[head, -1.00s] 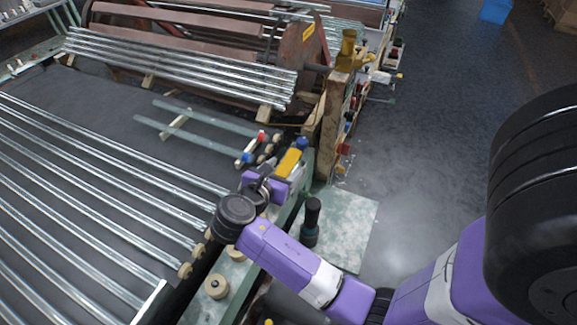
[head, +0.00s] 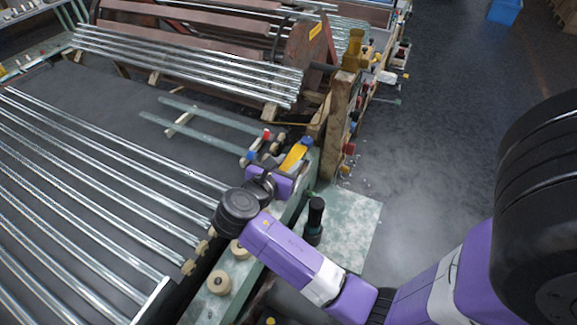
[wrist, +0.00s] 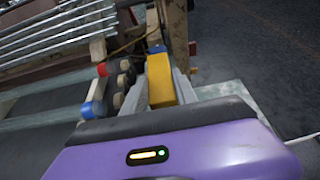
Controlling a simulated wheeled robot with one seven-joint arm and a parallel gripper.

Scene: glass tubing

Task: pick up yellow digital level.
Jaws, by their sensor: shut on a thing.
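The yellow digital level (head: 294,157) is a small yellow block at the end of my arm in the head view, above the green machine frame. In the wrist view the yellow digital level (wrist: 161,80) stands out ahead of the purple gripper body, between the two grey fingers. My gripper (wrist: 160,92) is shut on it. In the head view my gripper (head: 285,171) is partly hidden by my purple wrist. I cannot tell whether the level still touches the surface below.
Long glass tubes (head: 110,160) lie in rows at the left, with more on the rack (head: 190,65) behind. Rollers with red and blue ends (wrist: 98,108) are just left of the gripper. A wooden post (head: 338,120) stands beyond. A dark bottle-like object (head: 314,220) stands at right.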

